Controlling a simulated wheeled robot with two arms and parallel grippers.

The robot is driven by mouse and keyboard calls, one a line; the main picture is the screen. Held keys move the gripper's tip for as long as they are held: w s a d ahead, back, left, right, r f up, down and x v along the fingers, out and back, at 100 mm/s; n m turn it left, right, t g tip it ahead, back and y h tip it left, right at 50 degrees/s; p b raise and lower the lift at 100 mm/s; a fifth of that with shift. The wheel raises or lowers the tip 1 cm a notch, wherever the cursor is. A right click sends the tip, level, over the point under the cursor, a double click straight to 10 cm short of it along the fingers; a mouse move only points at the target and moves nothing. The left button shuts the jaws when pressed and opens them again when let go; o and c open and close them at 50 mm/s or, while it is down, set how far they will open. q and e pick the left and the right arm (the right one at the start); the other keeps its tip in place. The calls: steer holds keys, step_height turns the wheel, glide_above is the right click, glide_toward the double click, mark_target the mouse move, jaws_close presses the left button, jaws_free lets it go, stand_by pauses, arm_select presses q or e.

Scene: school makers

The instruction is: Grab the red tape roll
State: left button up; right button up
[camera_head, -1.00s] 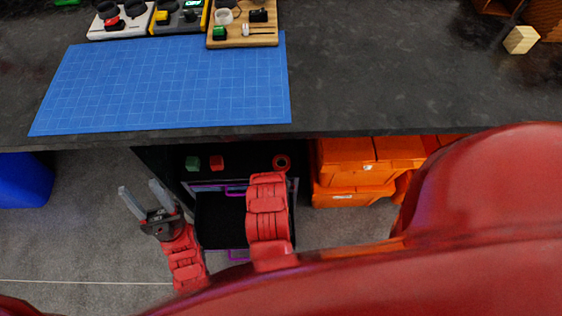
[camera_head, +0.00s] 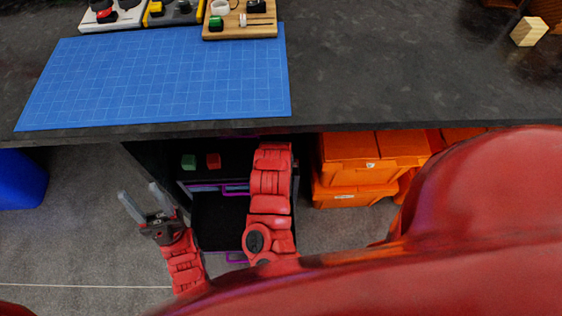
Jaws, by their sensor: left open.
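My left gripper (camera_head: 138,192) is open and empty over the grey floor, left of the open drawer. My other red arm reaches forward over the drawer to the dark space under the table; its gripper is hidden. No red tape roll shows now; the spot where a small red ring showed earlier is covered by that arm. A small red block (camera_head: 213,161) and a small green block (camera_head: 189,162) sit on the dark surface under the table, left of that arm.
The black table (camera_head: 400,70) bears a blue cutting mat (camera_head: 160,80), and its front edge overhangs the space under it. The pulled-out drawer (camera_head: 218,218) has purple handles. Orange crates (camera_head: 355,197) stand right of it, a blue bin (camera_head: 20,180) left.

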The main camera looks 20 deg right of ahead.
steer(key=c, duration=1.3)
steer(key=shift+o, duration=0.2)
steer(key=shift+r, duration=0.1)
